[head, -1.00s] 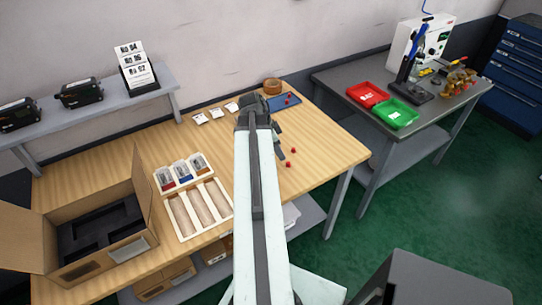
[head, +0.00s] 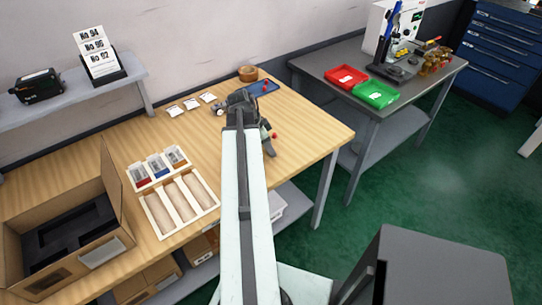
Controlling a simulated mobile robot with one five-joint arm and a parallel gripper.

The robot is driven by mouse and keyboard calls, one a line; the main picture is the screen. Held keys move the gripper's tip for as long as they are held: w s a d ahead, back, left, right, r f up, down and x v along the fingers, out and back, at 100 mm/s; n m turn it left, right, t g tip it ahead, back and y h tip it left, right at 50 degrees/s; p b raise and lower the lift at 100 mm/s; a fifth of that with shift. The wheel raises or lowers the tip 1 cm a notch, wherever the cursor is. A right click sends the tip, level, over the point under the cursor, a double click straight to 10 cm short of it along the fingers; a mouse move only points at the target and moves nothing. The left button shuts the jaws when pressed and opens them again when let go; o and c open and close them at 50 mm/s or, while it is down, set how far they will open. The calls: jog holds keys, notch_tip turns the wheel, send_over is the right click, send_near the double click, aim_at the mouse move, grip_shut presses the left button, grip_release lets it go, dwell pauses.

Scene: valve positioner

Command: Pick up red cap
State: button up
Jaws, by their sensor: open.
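A small red cap (head: 274,135) shows at the right side of my gripper, over the wooden table. I cannot tell whether the gripper touches it. Another small red piece (head: 265,86) lies on the blue mat at the back of the table. My gripper (head: 269,150) is open and points down near the right part of the table. It is small in the head view, and the wrist and arm hide part of the table around it.
The wooden table (head: 318,135) holds an open cardboard box (head: 112,215), a partitioned tray (head: 150,212) and a tape roll (head: 248,73). A grey bench to the right carries a red bin (head: 346,76) and a green bin (head: 376,94). Green floor lies between furniture.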

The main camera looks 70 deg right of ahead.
jog(key=shift+r, duration=0.1)
grip_shut()
notch_tip(320, 180, up, 10)
jog(key=p, duration=1)
jog(key=shift+s, duration=0.15)
